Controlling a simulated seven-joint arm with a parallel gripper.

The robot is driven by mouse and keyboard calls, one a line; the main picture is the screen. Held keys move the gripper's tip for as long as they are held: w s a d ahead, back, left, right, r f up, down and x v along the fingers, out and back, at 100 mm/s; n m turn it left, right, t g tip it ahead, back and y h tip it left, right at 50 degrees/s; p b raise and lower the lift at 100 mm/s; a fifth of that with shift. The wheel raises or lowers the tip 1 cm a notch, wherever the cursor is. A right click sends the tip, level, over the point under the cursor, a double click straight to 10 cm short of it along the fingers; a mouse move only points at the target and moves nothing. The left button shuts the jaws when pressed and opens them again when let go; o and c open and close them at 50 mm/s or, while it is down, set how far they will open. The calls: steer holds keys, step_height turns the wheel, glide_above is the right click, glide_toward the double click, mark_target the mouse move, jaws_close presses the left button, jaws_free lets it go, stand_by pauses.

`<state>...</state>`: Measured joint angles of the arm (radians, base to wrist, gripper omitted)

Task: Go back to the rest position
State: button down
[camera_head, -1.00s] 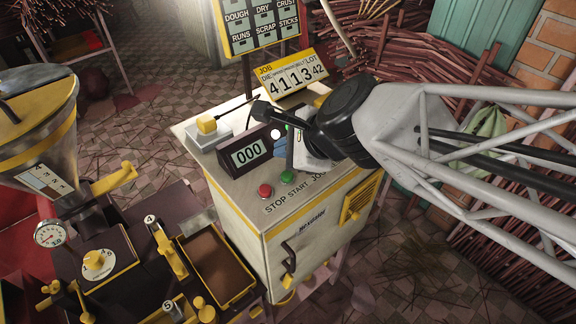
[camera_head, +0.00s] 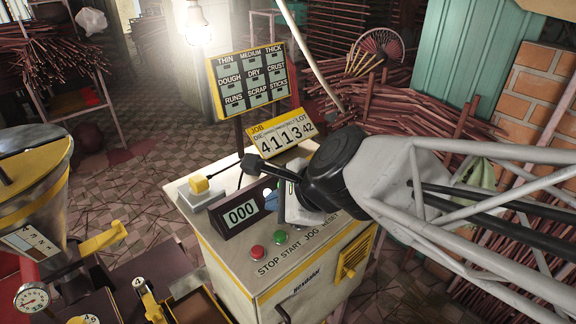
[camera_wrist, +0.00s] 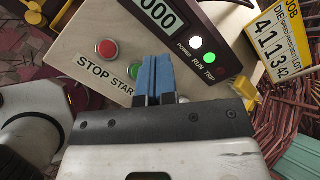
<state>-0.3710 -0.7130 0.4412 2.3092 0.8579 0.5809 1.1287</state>
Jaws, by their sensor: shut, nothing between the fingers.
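My gripper (camera_head: 274,199) is over the top of the cream control cabinet (camera_head: 228,258), behind the red stop button (camera_head: 257,252) and green start button (camera_head: 280,237). In the wrist view its blue fingers (camera_wrist: 155,80) are together with nothing between them. They cover part of the green start button (camera_wrist: 134,71) there; the red stop button (camera_wrist: 107,48) shows to their left. I cannot tell whether the fingertips touch the panel. The counter display (camera_head: 240,213) reads 000. In the wrist view a white lamp (camera_wrist: 195,43) and a green lamp (camera_wrist: 209,59) are lit.
A yellow job sign (camera_head: 279,134) reading 4113 42 and a label board (camera_head: 250,80) stand behind the cabinet. Stick bundles (camera_head: 420,115) lie behind my arm. Extruder machinery (camera_head: 35,200) stands at the left.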

steer(key=s+d+f+n+g+h, duration=0.1)
steer(key=s+d+n+h, duration=0.2)
steer(key=d+n, duration=0.4)
steer(key=s+d+f+n+g+h, duration=0.1)
steer(key=s+d+n+h, duration=0.2)
steer(key=d, duration=1.2)
steer(key=n+h, duration=0.2)
steer(key=n, duration=0.3)
steer(key=shift+s+d, duration=0.2)
steer(key=shift+s, duration=0.2)
steer(key=shift+w+a+r, duration=0.1)
